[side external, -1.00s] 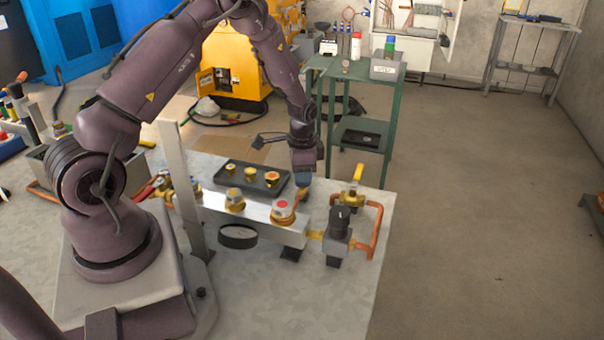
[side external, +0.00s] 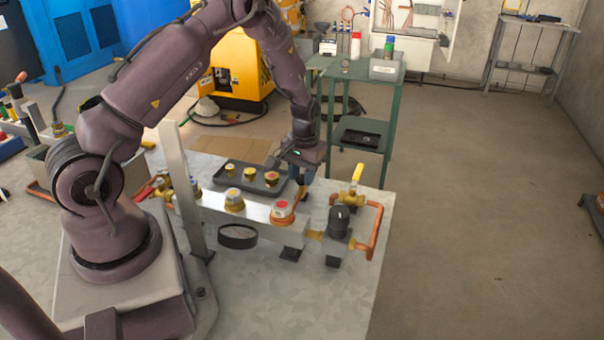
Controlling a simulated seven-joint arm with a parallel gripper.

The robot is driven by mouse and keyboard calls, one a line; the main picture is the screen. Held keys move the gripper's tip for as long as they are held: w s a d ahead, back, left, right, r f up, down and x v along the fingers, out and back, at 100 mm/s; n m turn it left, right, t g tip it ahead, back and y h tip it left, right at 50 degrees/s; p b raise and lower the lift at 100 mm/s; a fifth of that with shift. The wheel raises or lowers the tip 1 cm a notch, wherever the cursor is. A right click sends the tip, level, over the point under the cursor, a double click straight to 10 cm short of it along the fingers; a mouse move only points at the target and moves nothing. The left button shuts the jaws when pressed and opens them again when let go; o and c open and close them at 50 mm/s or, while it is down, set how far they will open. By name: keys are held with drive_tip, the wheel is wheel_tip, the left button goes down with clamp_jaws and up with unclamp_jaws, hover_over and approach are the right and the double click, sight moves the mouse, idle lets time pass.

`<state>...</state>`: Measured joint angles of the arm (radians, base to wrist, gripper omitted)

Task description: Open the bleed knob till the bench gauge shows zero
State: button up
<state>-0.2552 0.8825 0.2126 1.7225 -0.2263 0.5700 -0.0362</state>
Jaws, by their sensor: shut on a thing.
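My gripper (side external: 303,178) points down at the far side of the silver manifold block (side external: 255,219), near its right end. It is shut on what appears to be the bleed knob, which is mostly hidden by the fingers. A copper-coloured fitting shows just below them. The round black bench gauge (side external: 238,237) hangs at the front of the block. Its dial face and needle cannot be read from here.
A red-topped brass fitting (side external: 282,211), a black-capped regulator (side external: 338,222) and a yellow-handled valve (side external: 352,185) stand close to my gripper. A dark tray (side external: 250,178) with brass fittings lies behind the block. An upright post (side external: 184,190) stands near my base.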

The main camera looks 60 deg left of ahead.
drive_tip(key=n, duration=0.5)
drive_tip(key=shift+r+n, duration=0.1)
drive_tip(key=shift+n, duration=0.2)
drive_tip(key=n, duration=0.5)
drive_tip(key=shift+a, duration=0.1)
idle(0.3)
drive_tip(key=o, duration=0.9)
drive_tip(key=shift+o, duration=0.2)
wheel_tip(320, 180, up, 13)
drive_tip(key=shift+w, duration=0.3)
